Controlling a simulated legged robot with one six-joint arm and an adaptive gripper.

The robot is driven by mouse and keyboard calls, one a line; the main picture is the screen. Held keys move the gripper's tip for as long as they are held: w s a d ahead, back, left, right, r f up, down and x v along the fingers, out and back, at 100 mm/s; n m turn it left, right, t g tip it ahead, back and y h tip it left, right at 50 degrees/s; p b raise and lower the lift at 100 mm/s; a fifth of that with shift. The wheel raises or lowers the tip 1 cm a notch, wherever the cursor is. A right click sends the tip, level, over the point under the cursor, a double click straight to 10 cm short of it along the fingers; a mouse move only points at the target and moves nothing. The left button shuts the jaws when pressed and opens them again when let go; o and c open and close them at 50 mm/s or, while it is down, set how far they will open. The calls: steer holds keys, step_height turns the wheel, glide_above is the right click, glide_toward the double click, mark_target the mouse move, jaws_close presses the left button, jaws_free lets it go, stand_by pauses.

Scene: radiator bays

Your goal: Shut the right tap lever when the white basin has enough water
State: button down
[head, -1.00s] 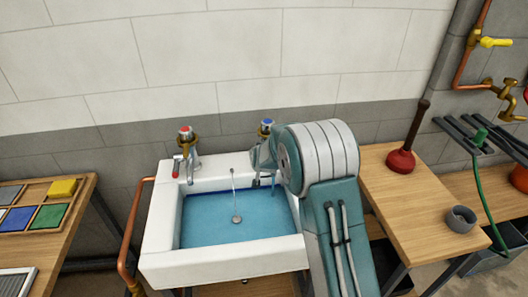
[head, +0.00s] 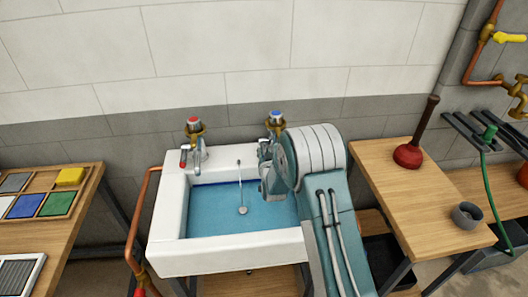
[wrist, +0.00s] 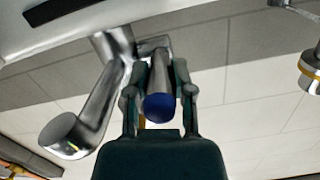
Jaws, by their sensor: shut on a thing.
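The white basin (head: 228,258) holds a pool of blue water (head: 215,215). The right tap (head: 277,119) has a blue cap and stands on the basin's back rim, partly hidden by my arm. In the wrist view its lever (wrist: 160,105), a metal bar with a blue end, lies between my fingers. My gripper (wrist: 160,72) is shut on this lever. The tap's chrome spout (wrist: 88,108) angles down beside it in the wrist view. I cannot make out whether water is running from it. In the head view my fingers are mostly hidden behind the wrist.
The left tap (head: 194,130) has a red cap and a red-tipped lever. A plug on a chain (head: 242,209) shows in the basin. A bench to the right carries a plunger (head: 410,153) and a grey cup (head: 467,215). A tray of coloured tiles (head: 45,195) lies at left.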

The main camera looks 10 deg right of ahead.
steer(key=shift+s+f, duration=0.2)
steer(key=shift+f, duration=0.2)
steer(key=c, duration=0.8)
jaws_free()
steer(key=shift+o, duration=0.2)
steer(key=shift+r, duration=0.15)
steer(key=shift+r, duration=0.1)
steer(key=s+r, duration=0.1)
steer(key=s, duration=1)
steer(key=shift+s, duration=0.4)
steer(key=shift+r, duration=0.15)
